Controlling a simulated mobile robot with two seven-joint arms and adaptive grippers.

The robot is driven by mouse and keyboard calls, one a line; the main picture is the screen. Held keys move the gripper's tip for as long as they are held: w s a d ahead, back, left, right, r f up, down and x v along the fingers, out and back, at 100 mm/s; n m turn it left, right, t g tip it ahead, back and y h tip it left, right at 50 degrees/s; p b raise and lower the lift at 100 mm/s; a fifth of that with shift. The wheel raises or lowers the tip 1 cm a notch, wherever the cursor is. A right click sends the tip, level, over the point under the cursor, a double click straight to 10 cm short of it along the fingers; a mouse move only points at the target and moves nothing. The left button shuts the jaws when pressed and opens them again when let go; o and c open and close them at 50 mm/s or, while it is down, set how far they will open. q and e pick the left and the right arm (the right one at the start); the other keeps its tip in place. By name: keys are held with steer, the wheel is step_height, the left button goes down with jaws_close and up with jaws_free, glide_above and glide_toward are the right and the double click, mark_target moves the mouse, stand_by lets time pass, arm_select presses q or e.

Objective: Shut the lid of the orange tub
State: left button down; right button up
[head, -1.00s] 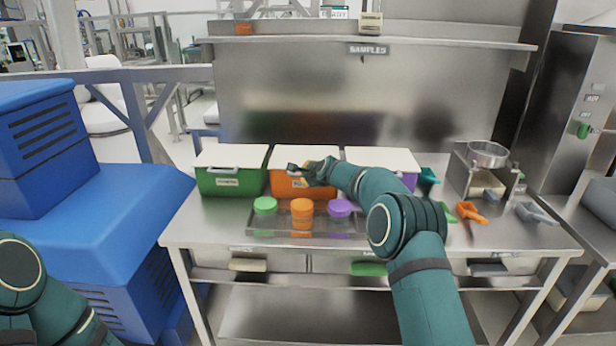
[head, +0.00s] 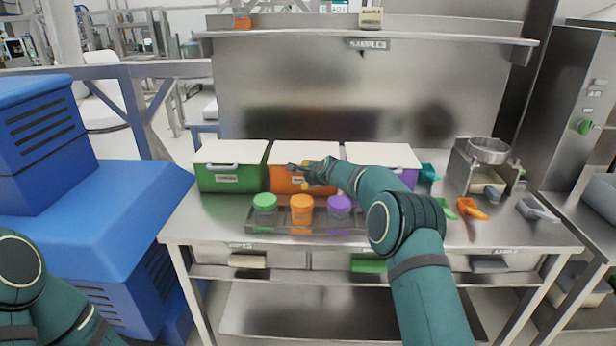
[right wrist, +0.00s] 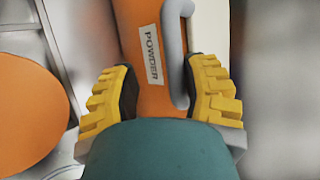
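The orange tub (head: 285,184) stands between a green tub and a purple tub on the steel table. Its white lid (head: 303,152) lies flat over the top in the head view. My right gripper (head: 300,170) is at the tub's front, just below the lid's front edge. In the right wrist view my right gripper (right wrist: 163,90) has its yellow-padded fingers apart, with the orange wall, a POWDER label (right wrist: 151,55) and the grey handle (right wrist: 178,60) between them. Contact with the handle cannot be told. My left gripper is out of view; only part of my left arm shows.
The green tub (head: 230,180) and purple tub (head: 402,180) have white lids. A tray (head: 270,228) with green, orange and purple jars sits in front. Scoops (head: 471,209) and a metal stand (head: 466,180) are at the right. The table's front left is clear.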

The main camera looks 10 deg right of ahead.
steer(key=shift+r, duration=0.15)
steer(key=v, duration=1.2)
steer(key=shift+d+f, duration=0.1)
steer(key=shift+f, duration=0.1)
